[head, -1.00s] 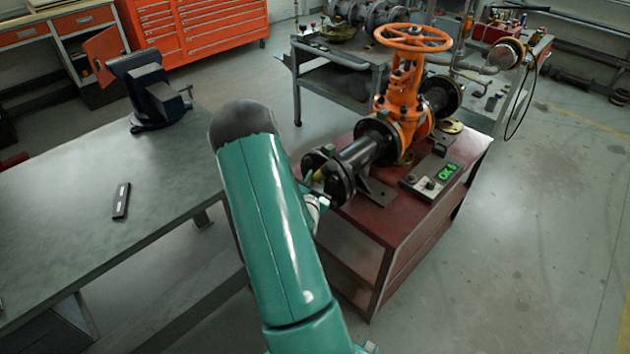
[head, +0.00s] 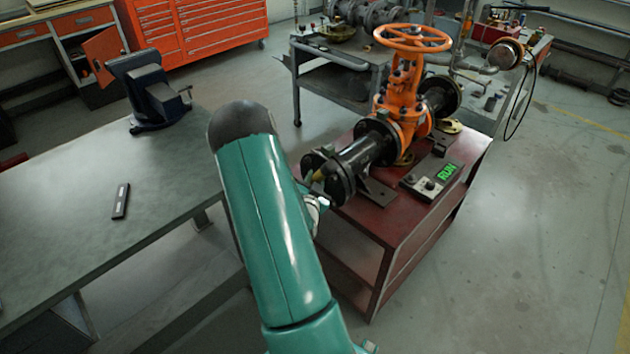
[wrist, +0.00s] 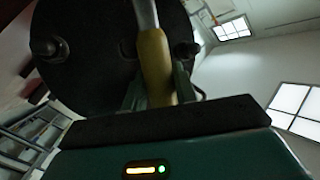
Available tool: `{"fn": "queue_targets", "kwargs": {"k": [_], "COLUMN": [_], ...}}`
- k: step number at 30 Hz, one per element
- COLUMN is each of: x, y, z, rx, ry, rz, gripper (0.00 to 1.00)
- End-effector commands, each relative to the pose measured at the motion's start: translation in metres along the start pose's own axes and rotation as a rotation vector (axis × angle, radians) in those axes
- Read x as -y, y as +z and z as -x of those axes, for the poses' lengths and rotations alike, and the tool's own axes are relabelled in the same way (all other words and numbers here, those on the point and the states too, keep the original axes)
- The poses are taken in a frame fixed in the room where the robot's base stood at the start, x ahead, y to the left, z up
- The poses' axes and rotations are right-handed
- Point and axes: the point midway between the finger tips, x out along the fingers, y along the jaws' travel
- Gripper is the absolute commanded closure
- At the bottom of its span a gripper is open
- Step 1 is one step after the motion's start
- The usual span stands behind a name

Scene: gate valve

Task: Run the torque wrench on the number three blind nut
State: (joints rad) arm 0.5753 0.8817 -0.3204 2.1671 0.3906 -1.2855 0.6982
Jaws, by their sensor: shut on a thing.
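My gripper (wrist: 158,88) is shut on the yellow grip of the torque wrench (wrist: 153,58) in the wrist view. The wrench's metal shaft runs up across the face of the black blind flange (wrist: 85,65). One nut (wrist: 50,49) shows at the flange's left side; I cannot tell which nut is number three. The wrench's working end is out of view, so its seating on a nut is not visible. In the head view the blind flange (head: 337,184) closes the near end of the valve's pipe, and my arm hides most of the gripper and wrench.
The orange gate valve (head: 403,95) stands on a red cart (head: 410,232). A grey workbench (head: 60,200) with a vise (head: 150,95) and a small dark object (head: 121,201) is at left. Floor at right is clear.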

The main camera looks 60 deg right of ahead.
Motion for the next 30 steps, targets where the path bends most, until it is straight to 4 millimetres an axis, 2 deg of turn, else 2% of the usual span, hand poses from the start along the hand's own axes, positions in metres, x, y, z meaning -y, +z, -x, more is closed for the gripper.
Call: {"fn": "queue_targets", "kwargs": {"k": [10, 30], "x": [0.003, 0.018], "y": [0.000, 0.011], "z": [0.003, 0.029], "rx": [-0.004, -0.003], "ry": [-0.003, -0.004], "rz": [-0.001, -0.001], "gripper": [1.00, 1.00]}}
